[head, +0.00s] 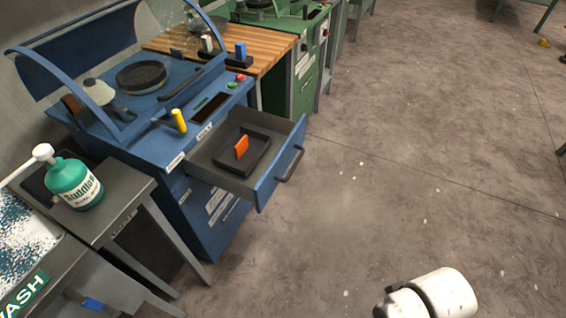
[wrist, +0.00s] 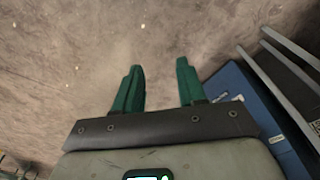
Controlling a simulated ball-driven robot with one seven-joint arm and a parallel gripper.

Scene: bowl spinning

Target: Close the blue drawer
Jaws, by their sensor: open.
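The blue drawer (head: 278,178) is pulled out from the blue machine cabinet (head: 215,215) in the head view. Its front carries a dark handle (head: 290,165). Inside it is a dark tray (head: 258,168) with an orange block (head: 241,147). My gripper (wrist: 158,75) shows in the wrist view with its two green fingers apart and nothing between them, over bare floor. A blue cabinet surface (wrist: 232,85) lies to the right of the fingers there. In the head view only a white part of my arm shows at the bottom right, well apart from the drawer; the fingers are out of that view.
A grey side table (head: 130,190) with a green bottle (head: 74,184) stands left of the cabinet. A wooden bench (head: 265,50) and a green machine (head: 305,75) stand behind it. The floor (head: 380,180) right of the drawer is clear.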

